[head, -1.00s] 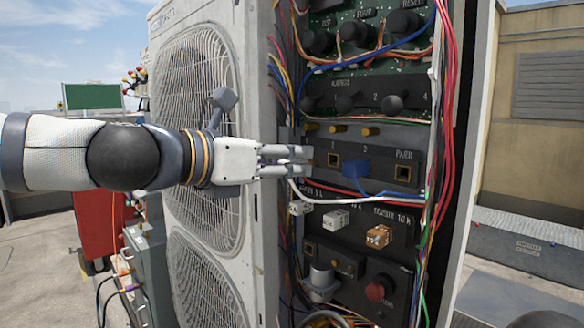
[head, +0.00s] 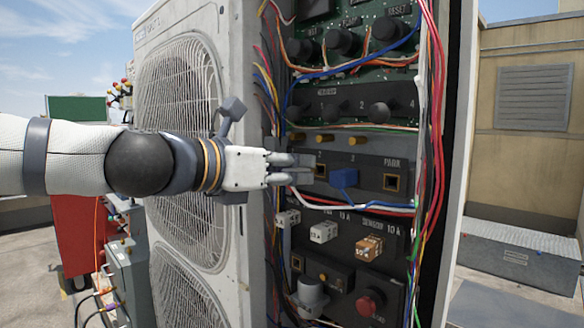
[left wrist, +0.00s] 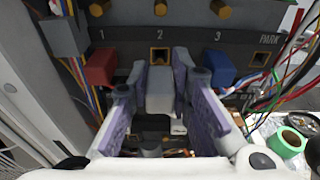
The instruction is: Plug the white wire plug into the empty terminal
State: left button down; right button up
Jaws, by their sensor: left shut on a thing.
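My left gripper (head: 300,170) is shut on the white wire plug, which shows between its purple-padded fingers (left wrist: 172,92) in the left wrist view. The white plug (left wrist: 160,90) is just in front of the empty terminal 2 (left wrist: 160,55), whose brass-rimmed opening still shows beyond the plug. I cannot tell how wide the gap is. In the head view the empty terminal (head: 320,171) is right beside the fingertips, and the fingers mostly hide the plug. A white wire (head: 350,206) runs right below the terminal row. My right gripper is not in view.
A red plug (left wrist: 100,67) fills terminal 1 and a blue plug (left wrist: 218,66) fills terminal 3. The PARK socket (head: 391,182) is empty. Loose wire bundles (head: 432,120) hang on the right, and the condenser's side wall (head: 246,90) is on the left.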

aim_at(321, 166)
pick_arm(q)
jog(key=shift+r+x, duration=0.2)
jog(key=shift+x, duration=0.65)
jog(key=shift+r+x, duration=0.2)
jog(key=shift+x, duration=0.7)
dwell(1.2)
jog(key=c, duration=1.4)
grip_release()
jog(key=shift+w+d, duration=0.1)
jog(key=shift+w, duration=0.05)
